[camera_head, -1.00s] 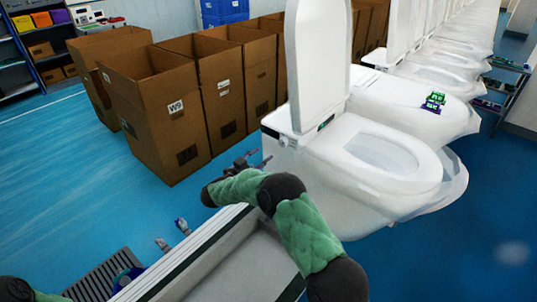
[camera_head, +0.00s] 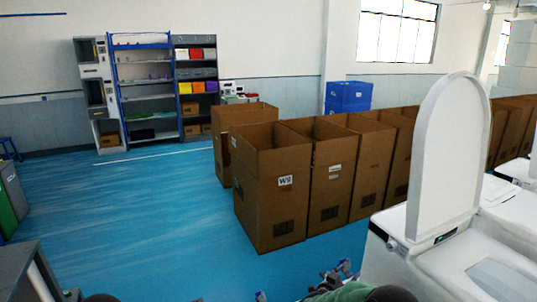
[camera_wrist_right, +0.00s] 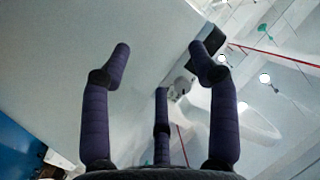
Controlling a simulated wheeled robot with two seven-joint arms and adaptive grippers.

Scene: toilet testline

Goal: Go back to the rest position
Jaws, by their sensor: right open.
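My right gripper (camera_head: 335,274) shows in part at the bottom of the head view, in front of the boxes and left of the nearest toilet. In the right wrist view its dark fingers (camera_wrist_right: 160,65) are spread apart, with nothing between them. Part of my right arm's green sleeve (camera_head: 350,292) shows at the bottom edge. A small tip at the bottom edge (camera_head: 261,297) may belong to my left gripper; the rest is hidden and its opening cannot be seen.
A white toilet (camera_head: 400,260) with its lid raised stands close at the right, with more behind it. Open cardboard boxes (camera_head: 270,215) stand in a row beyond my right gripper. Shelves (camera_head: 145,95) and blue crates (camera_head: 348,95) stand at the back. The blue floor (camera_head: 130,220) at left is clear.

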